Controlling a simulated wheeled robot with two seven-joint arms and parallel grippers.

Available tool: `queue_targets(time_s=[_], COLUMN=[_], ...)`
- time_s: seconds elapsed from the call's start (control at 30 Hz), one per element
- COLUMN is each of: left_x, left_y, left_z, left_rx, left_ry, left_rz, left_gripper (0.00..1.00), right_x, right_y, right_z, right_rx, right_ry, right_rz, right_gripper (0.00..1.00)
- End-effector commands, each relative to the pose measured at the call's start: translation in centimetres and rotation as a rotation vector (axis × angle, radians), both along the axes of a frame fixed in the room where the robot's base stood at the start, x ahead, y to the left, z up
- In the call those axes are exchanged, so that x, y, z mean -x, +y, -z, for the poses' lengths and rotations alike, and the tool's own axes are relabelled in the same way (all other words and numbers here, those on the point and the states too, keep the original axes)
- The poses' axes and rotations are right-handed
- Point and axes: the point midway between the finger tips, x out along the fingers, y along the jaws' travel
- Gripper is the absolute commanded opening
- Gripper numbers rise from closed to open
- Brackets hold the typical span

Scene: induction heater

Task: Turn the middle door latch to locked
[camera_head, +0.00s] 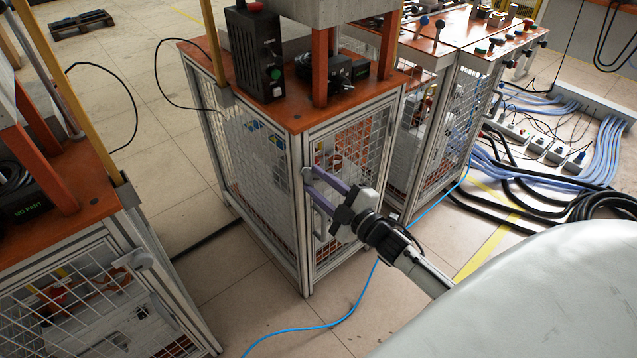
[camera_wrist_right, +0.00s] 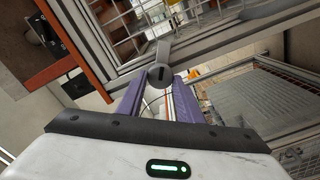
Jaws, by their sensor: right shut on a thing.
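The middle cabinet (camera_head: 297,200) has an orange top and a mesh door (camera_head: 347,150) in a metal frame. Its grey door latch (camera_head: 306,173) sits at the door's upper left edge, mostly covered by my gripper in the head view. In the right wrist view the latch (camera_wrist_right: 160,75) shows as a round knob with a dark slot and a short arm reaching up to the frame. My right gripper (camera_head: 312,183) has its purple fingers on both sides of the latch, shut on it. My left gripper is not in view.
A black control box (camera_head: 253,55) and orange posts stand on the middle cabinet. Another cabinet (camera_head: 90,290) with its own latch (camera_head: 143,260) stands at left. A blue cable (camera_head: 345,312) crosses the floor. Thick black cables lie at right.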

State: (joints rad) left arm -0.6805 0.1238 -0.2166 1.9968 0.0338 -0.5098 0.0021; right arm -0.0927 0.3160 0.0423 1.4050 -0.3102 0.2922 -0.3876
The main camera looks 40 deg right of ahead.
Motion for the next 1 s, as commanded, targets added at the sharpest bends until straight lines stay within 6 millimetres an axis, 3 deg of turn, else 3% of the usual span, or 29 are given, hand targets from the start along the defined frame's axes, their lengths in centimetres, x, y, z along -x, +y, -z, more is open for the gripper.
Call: queue_targets(time_s=[0.5, 1.0], left_x=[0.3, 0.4], left_y=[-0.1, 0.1], left_z=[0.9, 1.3], left_rx=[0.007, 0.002], left_ry=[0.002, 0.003], left_rz=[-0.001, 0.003], left_gripper=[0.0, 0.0], right_x=[0.1, 0.1], right_y=[0.0, 0.0], right_z=[0.4, 0.4], right_rx=[0.427, 0.578], right_ry=[-0.03, -0.043], right_rz=[0.002, 0.001], right_gripper=[0.1, 0.1])
